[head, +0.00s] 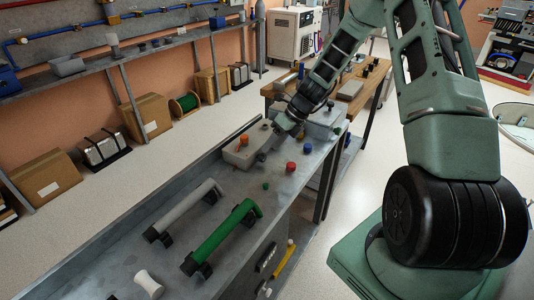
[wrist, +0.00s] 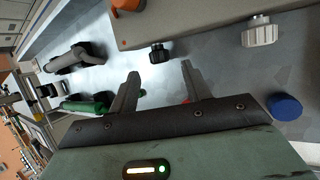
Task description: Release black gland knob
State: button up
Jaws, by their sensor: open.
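The black gland knob (wrist: 159,53) sticks out from the side of a grey box (wrist: 205,18) in the wrist view. It has a ribbed rim. My gripper (wrist: 160,68) is open, with one finger on each side of the knob's line. The fingertips look a little short of the knob, and I see no contact. In the head view my gripper (head: 272,143) is low over the bench by the light grey box (head: 236,157). I cannot make out the black knob clearly there.
A white knob (wrist: 260,32) and an orange knob (wrist: 128,5) are on the same box. A blue cap (head: 307,148) and a red cap (head: 291,166) stand close by.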

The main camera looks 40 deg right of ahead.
aim_at(262, 157)
jog(key=shift+x, duration=2.15)
jog(key=c, duration=1)
